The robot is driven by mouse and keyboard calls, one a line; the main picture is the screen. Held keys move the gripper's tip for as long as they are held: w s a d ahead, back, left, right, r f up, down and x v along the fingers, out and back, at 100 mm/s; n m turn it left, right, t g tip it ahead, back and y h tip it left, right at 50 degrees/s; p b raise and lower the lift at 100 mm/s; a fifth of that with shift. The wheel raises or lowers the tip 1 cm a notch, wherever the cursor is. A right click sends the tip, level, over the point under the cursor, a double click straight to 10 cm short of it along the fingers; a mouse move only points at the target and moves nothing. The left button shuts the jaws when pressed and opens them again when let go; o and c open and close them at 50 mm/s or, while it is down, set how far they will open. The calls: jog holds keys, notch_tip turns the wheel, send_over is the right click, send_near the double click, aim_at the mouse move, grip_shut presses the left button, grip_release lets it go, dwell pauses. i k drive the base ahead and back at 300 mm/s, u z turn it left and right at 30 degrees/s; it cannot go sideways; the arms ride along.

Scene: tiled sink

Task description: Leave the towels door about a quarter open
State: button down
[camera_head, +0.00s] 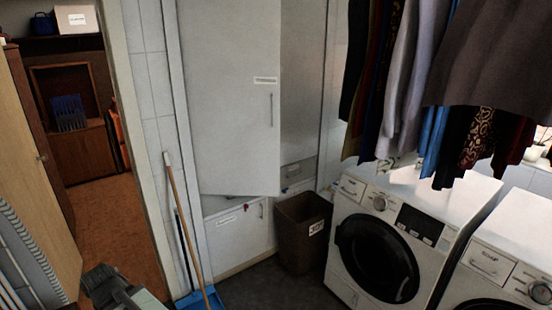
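A tall pale grey cupboard door (228,100) stands in the middle of the head view. It has a small white label (265,80), too small to read, and an upright bar handle (271,110). The door appears ajar, its right edge swung out from the cupboard, with a grey surface (304,90) showing behind it. I cannot tell the exact angle. My gripper (112,290), dark grey, is partly in view at the bottom left, well away from the door and handle. Its fingers are not clear, and nothing shows held in it.
A lower labelled cupboard door (236,235) is below. A brown bin (302,232) stands right of it, beside a washing machine (385,245). A broom (183,220) and a blue dustpan (200,300) stand left. Clothes (425,80) hang upper right. Dark floor shows in front.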

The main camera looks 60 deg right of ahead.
aim_at(230, 49)
jog(key=u, duration=1.8)
jog(key=k, duration=1.15)
jog(key=z, duration=1.85)
jog(key=i, duration=1.65)
jog(key=u, duration=0.05)
